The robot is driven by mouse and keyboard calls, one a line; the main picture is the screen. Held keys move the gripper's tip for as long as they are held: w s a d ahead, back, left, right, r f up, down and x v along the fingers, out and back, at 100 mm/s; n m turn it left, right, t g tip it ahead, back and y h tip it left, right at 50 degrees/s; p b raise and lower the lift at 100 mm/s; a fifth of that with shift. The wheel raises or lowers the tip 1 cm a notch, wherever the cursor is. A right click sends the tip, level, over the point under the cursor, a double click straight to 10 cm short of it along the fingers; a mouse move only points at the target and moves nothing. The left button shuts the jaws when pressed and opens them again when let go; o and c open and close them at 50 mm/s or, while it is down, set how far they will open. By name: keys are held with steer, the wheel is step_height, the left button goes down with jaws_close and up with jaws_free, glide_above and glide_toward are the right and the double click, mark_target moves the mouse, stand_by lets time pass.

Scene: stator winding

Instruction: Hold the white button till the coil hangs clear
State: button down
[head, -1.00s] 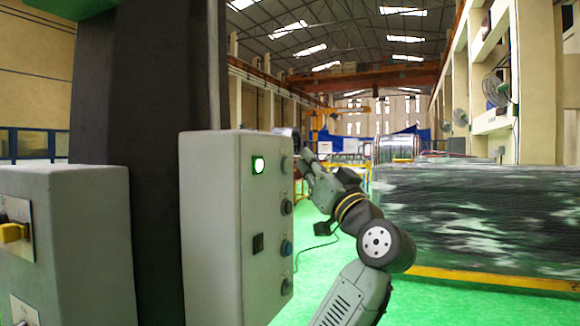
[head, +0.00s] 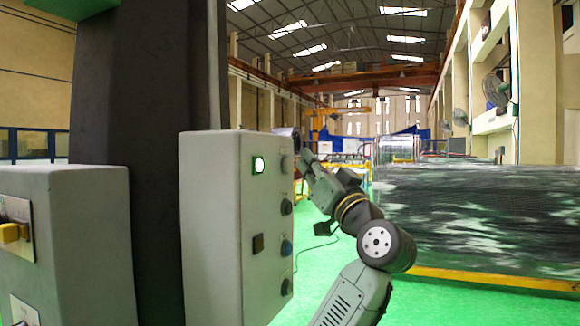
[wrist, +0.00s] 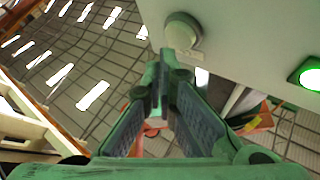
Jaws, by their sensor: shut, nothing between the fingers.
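The white button (wrist: 184,31) is a pale round cap on the grey control box, at the top of the wrist view. In the head view it appears as the top knob (head: 287,165) on the box's right-hand face. My gripper (wrist: 163,62) is shut with nothing held, its fingertips just below and left of the button's rim. Whether the tips touch it cannot be told. In the head view my gripper (head: 297,140) is partly hidden behind the box's upper right edge. I cannot pick out a hanging coil.
The control box (head: 211,225) carries a lit green lamp (head: 258,165), a dark square switch (head: 258,243) and several other knobs. A second grey box (head: 75,240) stands at left. A large wrapped dark stack (head: 470,215) fills the right. Green floor shows between.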

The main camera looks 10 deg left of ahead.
steer(key=shift+a, duration=0.1)
steer(key=shift+w+a, duration=0.15)
steer(key=shift+a, duration=0.15)
steer(key=shift+w+a, duration=0.1)
steer(key=shift+a, duration=0.35)
stand_by(2.1)
steer(key=shift+d, duration=0.1)
steer(key=shift+s+d+b, duration=0.25)
steer(key=shift+d+b, duration=0.05)
steer(key=shift+d, duration=0.4)
steer(key=d, duration=0.1)
steer(key=s+d, duration=0.1)
steer(key=d, duration=0.2)
steer(key=shift+s+d, duration=0.3)
steer(key=shift+d, duration=0.1)
stand_by(0.9)
